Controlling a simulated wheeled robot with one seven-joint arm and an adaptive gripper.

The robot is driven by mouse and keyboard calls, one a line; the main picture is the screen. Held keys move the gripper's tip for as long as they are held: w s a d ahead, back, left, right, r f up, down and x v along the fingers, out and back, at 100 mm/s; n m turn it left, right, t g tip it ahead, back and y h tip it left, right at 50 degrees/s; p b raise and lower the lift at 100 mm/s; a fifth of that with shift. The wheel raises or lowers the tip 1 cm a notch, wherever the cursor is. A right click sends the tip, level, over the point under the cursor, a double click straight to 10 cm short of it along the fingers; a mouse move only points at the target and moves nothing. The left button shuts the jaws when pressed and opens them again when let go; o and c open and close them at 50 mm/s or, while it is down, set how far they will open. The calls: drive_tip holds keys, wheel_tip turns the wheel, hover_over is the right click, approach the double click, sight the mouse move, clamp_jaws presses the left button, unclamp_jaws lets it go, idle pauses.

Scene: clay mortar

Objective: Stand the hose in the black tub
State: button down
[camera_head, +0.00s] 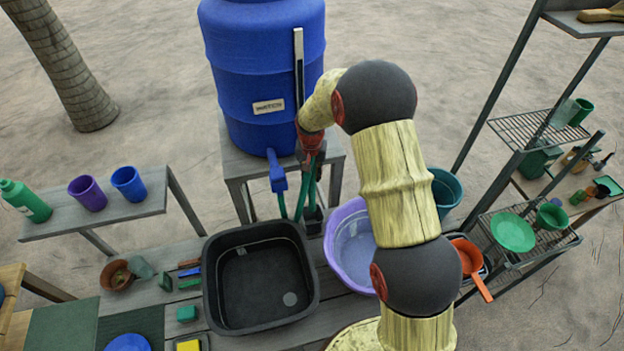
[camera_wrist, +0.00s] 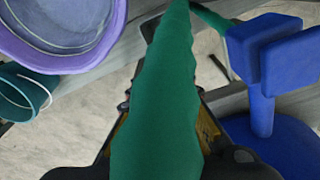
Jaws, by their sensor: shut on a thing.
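The green hose (camera_head: 312,186) hangs below my gripper (camera_head: 310,158), in front of the blue barrel's stand. My gripper is shut on the hose, which fills the middle of the wrist view (camera_wrist: 160,105); the finger contact is partly hidden behind it. The black tub (camera_head: 213,296) sits on the low bench, below and left of my gripper. Its inside looks empty except for a pale round spot on the floor. The hose is outside the tub, and its lower end is hard to make out.
The blue barrel (camera_head: 262,65) has a blue tap (camera_head: 276,172) left of the hose; this tap looms close in the wrist view (camera_wrist: 268,70). A purple basin (camera_head: 340,235) stands right of the tub. A teal bucket (camera_head: 447,188) and a shelf rack stand further right.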

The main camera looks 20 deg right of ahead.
sight(312, 164)
wheel_tip(312, 164, up, 7)
drive_tip(key=p, duration=0.2)
drive_tip(key=shift+p, duration=0.4)
drive_tip(key=shift+f, duration=0.1)
idle(0.7)
